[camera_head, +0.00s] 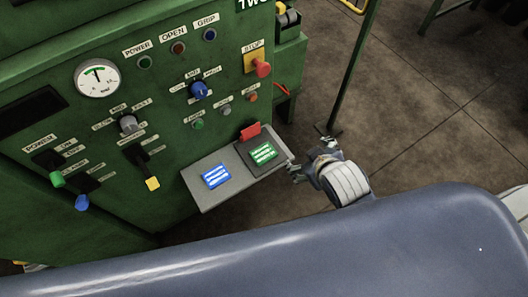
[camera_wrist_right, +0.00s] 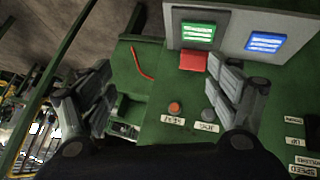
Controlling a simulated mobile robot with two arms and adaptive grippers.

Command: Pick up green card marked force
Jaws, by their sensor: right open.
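A green card (camera_head: 263,153) with pale lettering too small to read lies on a dark patch of a grey shelf (camera_head: 205,202) on the front of the green machine. The green card also shows in the right wrist view (camera_wrist_right: 198,36), near the top. A blue card (camera_head: 216,177) lies to its left on the same shelf. My right gripper (camera_head: 309,158) is just right of the shelf, apart from the green card. In the right wrist view its fingers (camera_wrist_right: 160,68) are spread with nothing between them. My left gripper is not in view.
A red piece (camera_head: 250,131) stands at the shelf's back edge behind the green card. The green panel carries a gauge (camera_head: 98,78), levers, knobs and a red stop button (camera_head: 262,68). A green post (camera_head: 353,70) rises beyond my right gripper. Open floor lies to the right.

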